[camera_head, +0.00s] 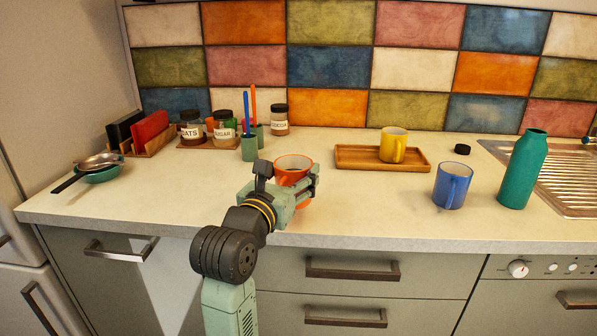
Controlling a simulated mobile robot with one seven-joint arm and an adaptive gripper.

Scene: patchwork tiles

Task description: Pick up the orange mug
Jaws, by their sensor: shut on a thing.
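The orange mug (292,165) is at the middle of the counter's front part, upright, with its pale inside showing. My gripper (290,188) is shut on the orange mug, with its jaws around the mug's body. Most of the mug's lower body is hidden behind the gripper; a bit of orange shows below it. I cannot tell whether the mug touches the counter.
A yellow mug (393,145) stands on a wooden tray (357,157). A blue mug (452,186) and a green bottle (523,170) stand right, by the sink (571,182). A green cup (249,149) with sticks stands behind the mug.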

